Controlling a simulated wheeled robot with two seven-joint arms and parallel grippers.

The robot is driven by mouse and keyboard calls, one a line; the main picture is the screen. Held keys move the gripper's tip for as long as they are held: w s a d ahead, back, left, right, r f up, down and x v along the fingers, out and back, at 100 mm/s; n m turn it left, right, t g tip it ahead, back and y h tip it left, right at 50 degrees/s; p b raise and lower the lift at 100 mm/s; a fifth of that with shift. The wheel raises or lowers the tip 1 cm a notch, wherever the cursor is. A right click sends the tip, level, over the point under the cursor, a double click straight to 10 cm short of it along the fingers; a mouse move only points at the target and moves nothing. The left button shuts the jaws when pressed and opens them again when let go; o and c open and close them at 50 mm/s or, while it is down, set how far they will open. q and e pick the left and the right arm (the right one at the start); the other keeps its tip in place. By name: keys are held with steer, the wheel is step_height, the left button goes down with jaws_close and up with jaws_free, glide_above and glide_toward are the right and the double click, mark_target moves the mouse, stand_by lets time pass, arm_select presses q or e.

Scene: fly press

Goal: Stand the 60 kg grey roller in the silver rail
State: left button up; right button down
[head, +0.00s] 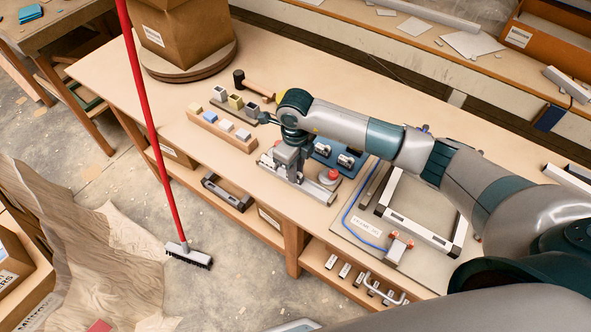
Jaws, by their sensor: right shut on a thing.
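My right gripper (291,147) points down over the bench and is shut on a grey piece (287,157), apparently the grey roller; any weight marking on it is too small to read. The silver rail (303,186) lies on the bench directly below the gripper, running from upper left to lower right. The grey piece is at the rail's upper-left part; whether it is seated in the rail or just above it I cannot tell. The gripper hides part of the contact. My left gripper is not in view.
A wooden block (222,130) with pale and blue pieces stands left of the rail, small grey and yellow blocks (236,101) behind it. A blue tray (340,158) lies close right.

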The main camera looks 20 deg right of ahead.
stand_by(0.3)
steer(key=c, duration=1.5)
jaws_free()
steer(key=shift+o, duration=0.5)
steer(key=shift+r, duration=0.15)
steer(key=shift+r+p, duration=1.9)
steer(key=shift+r, duration=1.5)
steer(key=shift+a, duration=0.1)
